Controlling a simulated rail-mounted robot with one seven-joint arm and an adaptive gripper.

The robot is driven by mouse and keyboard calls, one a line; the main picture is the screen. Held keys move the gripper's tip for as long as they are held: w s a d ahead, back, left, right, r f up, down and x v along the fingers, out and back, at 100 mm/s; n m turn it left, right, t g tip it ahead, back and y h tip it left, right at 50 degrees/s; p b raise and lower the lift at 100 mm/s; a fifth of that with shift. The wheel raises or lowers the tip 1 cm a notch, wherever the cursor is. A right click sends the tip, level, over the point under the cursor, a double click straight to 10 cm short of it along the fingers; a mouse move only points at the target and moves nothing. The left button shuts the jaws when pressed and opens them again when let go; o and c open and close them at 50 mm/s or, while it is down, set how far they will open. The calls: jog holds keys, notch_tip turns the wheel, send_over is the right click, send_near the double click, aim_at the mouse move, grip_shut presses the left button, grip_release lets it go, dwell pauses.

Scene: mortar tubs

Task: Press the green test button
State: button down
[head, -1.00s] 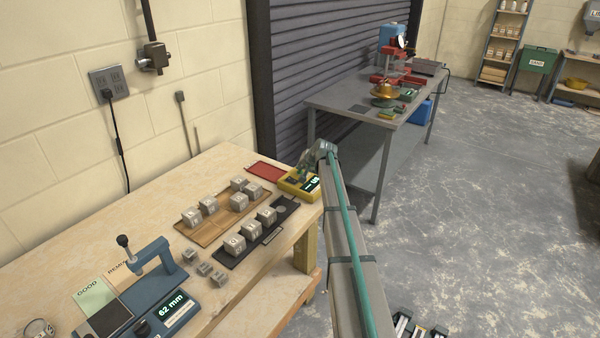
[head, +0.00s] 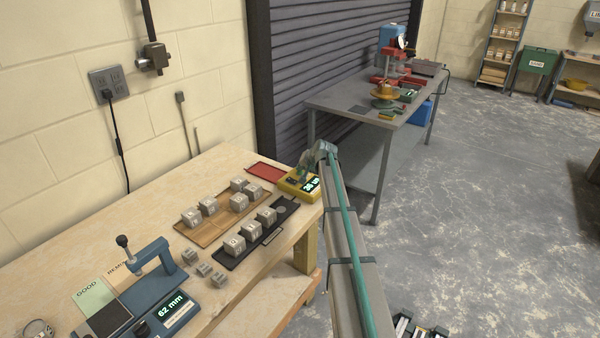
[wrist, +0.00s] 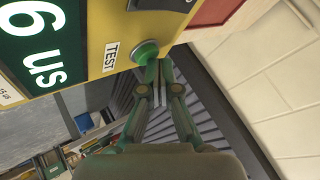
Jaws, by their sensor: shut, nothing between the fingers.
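The yellow tester (head: 290,190) sits at the far right corner of the wooden bench. It fills the top left of the wrist view (wrist: 97,22), with a lit display (wrist: 35,45) whose visible part reads "6 us". The green button (wrist: 144,50) is beside the label "TEST" (wrist: 111,57). My gripper (wrist: 158,70) is shut and empty, its fingertips at the button and seemingly touching it. Whether the button is pushed in cannot be told. In the head view my gripper (head: 308,173) is over the tester and hides the button.
A black tray (head: 232,262) and a wooden tray (head: 188,238) with grey cubes lie left of the tester, and a red tray (head: 262,171) behind it. A blue gauge (head: 160,290) reading "62 mm" stands at the front. A metal table (head: 335,99) stands behind.

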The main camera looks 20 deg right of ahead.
jog(key=shift+r, duration=0.65)
jog(key=shift+r, duration=0.1)
jog(key=shift+r+p, duration=0.95)
jog(key=shift+r, duration=1.5)
jog(key=shift+f, duration=0.1)
